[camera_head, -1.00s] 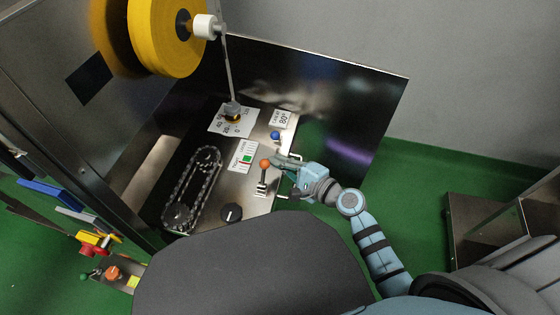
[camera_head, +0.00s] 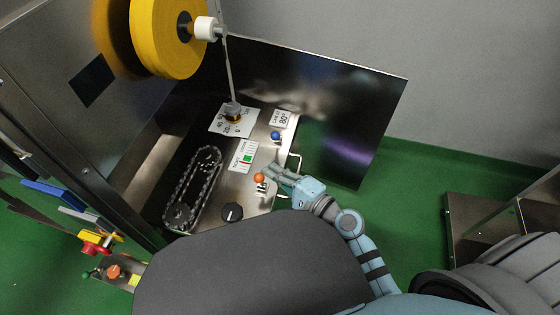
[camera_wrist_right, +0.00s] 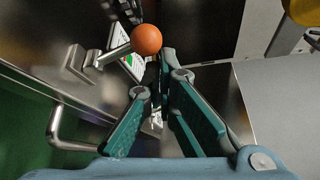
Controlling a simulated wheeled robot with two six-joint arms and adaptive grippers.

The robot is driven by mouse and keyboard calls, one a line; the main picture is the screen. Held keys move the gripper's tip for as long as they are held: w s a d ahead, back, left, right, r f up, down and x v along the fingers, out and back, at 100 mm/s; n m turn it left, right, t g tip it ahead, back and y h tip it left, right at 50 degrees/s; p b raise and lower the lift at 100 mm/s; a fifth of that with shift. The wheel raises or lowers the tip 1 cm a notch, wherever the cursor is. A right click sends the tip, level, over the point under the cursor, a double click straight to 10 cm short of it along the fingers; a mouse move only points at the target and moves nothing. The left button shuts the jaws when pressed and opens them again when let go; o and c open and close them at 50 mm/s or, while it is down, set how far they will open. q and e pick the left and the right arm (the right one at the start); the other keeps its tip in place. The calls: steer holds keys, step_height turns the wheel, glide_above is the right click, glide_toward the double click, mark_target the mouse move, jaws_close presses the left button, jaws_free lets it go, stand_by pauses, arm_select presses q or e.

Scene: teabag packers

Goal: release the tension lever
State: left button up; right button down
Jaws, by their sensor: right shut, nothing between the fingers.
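The lever with an orange ball knob (camera_head: 259,177) stands on the steel machine panel, beside a label with green and red marks (camera_head: 243,157). My right gripper (camera_head: 268,171) is shut and empty, its fingertips right beside the ball on its right side. In the right wrist view, the orange ball (camera_wrist_right: 146,39) sits on a metal rod just past the tips of the shut gripper (camera_wrist_right: 160,72); whether they touch, I cannot tell. My left gripper is not in view.
A blue knob (camera_head: 275,135), a black dial (camera_head: 232,212) and a chain loop (camera_head: 192,188) are on the panel. A metal handle (camera_head: 296,160) juts from its right edge. A dark sheet panel (camera_head: 340,110) stands behind.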

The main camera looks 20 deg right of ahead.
steer(key=shift+s+a, duration=0.25)
steer(key=shift+s, duration=0.15)
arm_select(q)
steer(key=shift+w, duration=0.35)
arm_select(e)
steer(key=shift+s+a+f, duration=0.15)
steer(key=shift+s+a, duration=0.1)
steer(key=shift+s, duration=0.15)
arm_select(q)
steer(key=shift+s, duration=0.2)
arm_select(e)
steer(key=shift+s, duration=0.1)
